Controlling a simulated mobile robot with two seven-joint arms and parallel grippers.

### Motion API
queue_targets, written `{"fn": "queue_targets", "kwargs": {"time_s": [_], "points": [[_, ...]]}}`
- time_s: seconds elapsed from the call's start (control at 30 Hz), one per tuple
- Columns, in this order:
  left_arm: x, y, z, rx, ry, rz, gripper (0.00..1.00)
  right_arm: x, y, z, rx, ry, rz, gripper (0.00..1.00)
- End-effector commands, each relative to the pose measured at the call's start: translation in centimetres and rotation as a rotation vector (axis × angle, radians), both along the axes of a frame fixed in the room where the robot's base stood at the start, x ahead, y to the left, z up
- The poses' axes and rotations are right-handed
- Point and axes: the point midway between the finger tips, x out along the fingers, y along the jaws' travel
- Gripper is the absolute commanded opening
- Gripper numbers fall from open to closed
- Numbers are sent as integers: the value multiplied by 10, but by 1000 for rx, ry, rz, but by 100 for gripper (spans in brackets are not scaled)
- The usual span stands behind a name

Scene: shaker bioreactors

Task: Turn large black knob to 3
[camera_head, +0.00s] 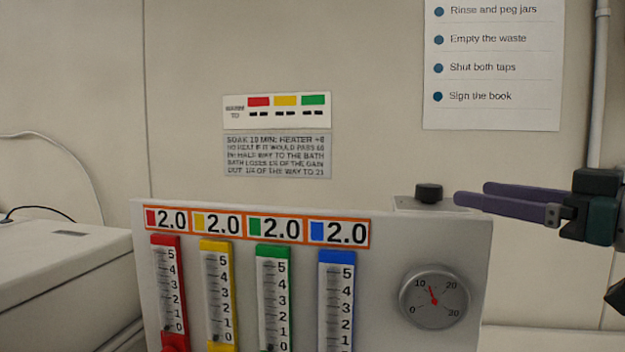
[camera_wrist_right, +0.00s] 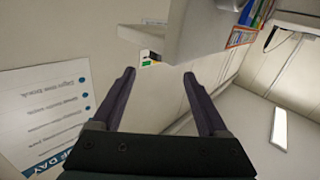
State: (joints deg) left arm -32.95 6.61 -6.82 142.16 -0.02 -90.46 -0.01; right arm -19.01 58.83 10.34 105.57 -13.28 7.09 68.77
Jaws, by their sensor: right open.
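A black knob (camera_head: 429,193) stands on a small grey block on the top right edge of the panel (camera_head: 385,270) in the head view. No numbers or pointer can be made out on it. My right gripper (camera_head: 472,193) is open just to the right of the knob, its purple fingers pointing left toward it and apart from it. In the right wrist view the fingers (camera_wrist_right: 159,74) are spread with nothing between them. My left gripper is not in view.
The panel carries red, yellow, green and blue sliders (camera_head: 337,300), each under a 2.0 label, and a round dial (camera_head: 434,297) with its needle a little past 10. A white box (camera_head: 60,280) stands at left. A checklist sheet (camera_head: 492,65) hangs on the wall.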

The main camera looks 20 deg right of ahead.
Motion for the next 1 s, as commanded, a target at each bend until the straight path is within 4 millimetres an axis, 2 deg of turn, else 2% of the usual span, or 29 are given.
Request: {"fn": "queue_targets", "kwargs": {"time_s": [0.17, 0.7, 1.0], "points": [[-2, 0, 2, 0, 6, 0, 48, 14, 3, 2, 0, -3, -1, 77], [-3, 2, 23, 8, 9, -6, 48, 76, 19, 3, 3, -3, -3, 77], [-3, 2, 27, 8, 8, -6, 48, 93, 25, 1, -1, 0, 0, 77]]}}
